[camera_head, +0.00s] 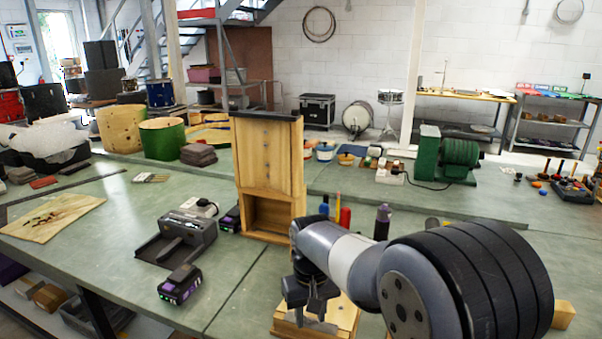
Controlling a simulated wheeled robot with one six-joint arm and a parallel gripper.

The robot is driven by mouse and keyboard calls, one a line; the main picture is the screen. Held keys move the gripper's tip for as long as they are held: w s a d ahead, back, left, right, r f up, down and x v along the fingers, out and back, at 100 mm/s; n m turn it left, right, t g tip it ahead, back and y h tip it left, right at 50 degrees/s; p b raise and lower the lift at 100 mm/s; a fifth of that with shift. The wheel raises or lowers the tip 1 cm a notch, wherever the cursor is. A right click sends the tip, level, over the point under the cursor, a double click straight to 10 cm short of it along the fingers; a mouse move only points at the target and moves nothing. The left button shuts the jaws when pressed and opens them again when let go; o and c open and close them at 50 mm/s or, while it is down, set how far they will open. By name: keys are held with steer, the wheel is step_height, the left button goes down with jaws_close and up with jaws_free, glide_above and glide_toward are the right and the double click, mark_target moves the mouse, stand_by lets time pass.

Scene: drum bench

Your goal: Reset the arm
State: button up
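My arm reaches in from the lower right over the green bench (90,245). My gripper (312,312) points down at its end, over a light wooden block or box (340,318) at the front of the bench. The fingers are dark and partly overlap each other, so I cannot tell whether they are open or shut, or whether they touch the wood. The arm hides part of the bench to the right.
A tall wooden cabinet (268,165) stands just behind my gripper. A black charger (178,238) and a battery (180,284) lie to the left. A dark bottle (382,221) stands behind my arm. A green grinder (455,155) sits farther right. The left front of the bench has free room.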

steer(key=shift+m, duration=0.5)
step_height(320, 180, up, 10)
steer(key=n+p, duration=0.5)
steer(key=n, duration=0.2)
steer(key=shift+w+a+r+n, duration=0.15)
steer(key=shift+w+r+n, duration=0.1)
steer(key=shift+w+n, duration=0.2)
